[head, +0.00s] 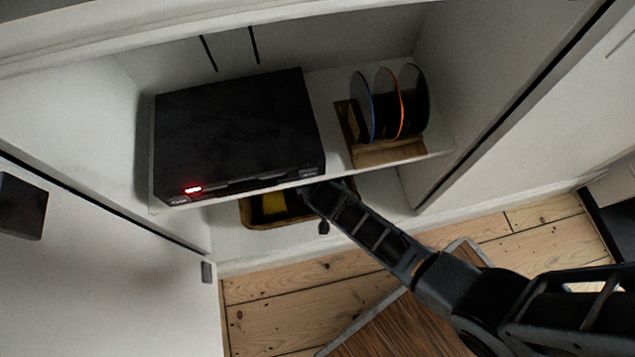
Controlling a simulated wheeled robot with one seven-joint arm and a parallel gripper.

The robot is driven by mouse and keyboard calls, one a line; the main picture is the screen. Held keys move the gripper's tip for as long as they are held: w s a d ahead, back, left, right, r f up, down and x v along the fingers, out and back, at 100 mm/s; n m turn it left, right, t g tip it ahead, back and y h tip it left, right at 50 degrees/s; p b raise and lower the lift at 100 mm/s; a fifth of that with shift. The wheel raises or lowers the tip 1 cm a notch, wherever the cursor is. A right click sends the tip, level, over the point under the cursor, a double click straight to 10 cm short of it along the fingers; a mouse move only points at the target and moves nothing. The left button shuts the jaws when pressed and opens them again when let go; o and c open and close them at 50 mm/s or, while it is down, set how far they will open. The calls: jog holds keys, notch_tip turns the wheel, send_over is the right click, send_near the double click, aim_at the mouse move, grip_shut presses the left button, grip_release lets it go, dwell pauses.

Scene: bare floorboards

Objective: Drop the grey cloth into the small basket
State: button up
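My arm reaches from the lower right into an open white cabinet, and my gripper (314,200) is at the front edge of the upper shelf. Its fingertips are partly hidden there, so I cannot tell if it is open or shut. A small brown basket (251,222) with something yellow in it stands on the lower level, just left of my gripper; the shelf hides its back part. A small dark piece hangs below my gripper, and I cannot tell what it is. I cannot make out a grey cloth.
A black box-shaped device (235,130) with a red light fills the upper shelf's left side. A wooden rack (390,152) with several discs stands to its right. The upper shelf (440,145) overhangs the basket. A brown board or mat (400,330) lies on the floorboards (275,305).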

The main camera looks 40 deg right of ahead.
jog(key=shift+c, duration=0.2)
jog(key=c, duration=1.1)
